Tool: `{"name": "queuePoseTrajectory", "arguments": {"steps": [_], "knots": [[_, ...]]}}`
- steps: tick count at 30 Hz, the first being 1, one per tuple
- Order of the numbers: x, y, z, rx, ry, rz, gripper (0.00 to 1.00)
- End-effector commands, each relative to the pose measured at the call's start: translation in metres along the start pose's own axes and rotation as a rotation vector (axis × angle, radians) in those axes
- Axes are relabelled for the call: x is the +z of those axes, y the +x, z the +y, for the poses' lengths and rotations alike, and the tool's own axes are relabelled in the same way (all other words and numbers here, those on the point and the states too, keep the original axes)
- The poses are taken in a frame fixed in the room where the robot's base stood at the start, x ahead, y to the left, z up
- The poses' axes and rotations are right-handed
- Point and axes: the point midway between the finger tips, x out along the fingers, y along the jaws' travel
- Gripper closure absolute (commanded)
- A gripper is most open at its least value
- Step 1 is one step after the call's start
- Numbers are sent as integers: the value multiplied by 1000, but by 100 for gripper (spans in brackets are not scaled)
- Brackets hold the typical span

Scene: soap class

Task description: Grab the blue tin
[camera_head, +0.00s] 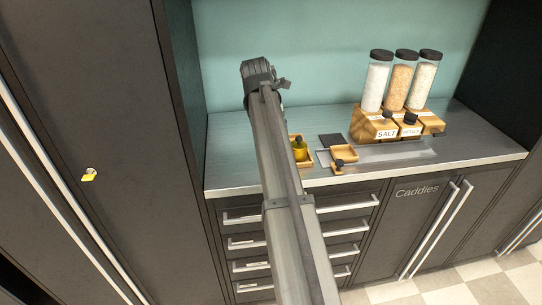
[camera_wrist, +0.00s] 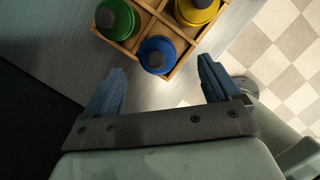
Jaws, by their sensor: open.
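The blue tin (camera_wrist: 157,55) stands in the front compartment of a divided wooden caddy (camera_wrist: 142,18) in the wrist view. My gripper (camera_wrist: 160,66) is open, with one finger to the left of the blue tin and one to the right. The fingers look empty, and I cannot tell how far above the tin they are. In the head view my arm hides the blue tin and the gripper's fingers.
A green tin (camera_wrist: 116,19) and a yellow tin (camera_wrist: 196,11) share the caddy. The yellow one also shows beside my arm (camera_head: 300,151). Jars (camera_head: 377,82) on wooden dispensers, a small wooden tray (camera_head: 345,154) and a dark square (camera_head: 331,140) stand to the right on the counter (camera_head: 230,170).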

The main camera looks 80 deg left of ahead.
Motion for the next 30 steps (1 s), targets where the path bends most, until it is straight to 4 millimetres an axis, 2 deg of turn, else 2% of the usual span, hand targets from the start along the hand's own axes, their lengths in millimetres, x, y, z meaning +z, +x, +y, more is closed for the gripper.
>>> {"name": "queuePoseTrajectory", "arguments": {"steps": [3, 11, 21, 30], "knots": [[-1, 19, 0, -1, 0, 1, 10], [-2, 32, 1, 1, 1, 0, 10], [-7, 72, 5, 0, 1, 1, 10], [-7, 78, 5, 1, 1, 0, 10]]}}
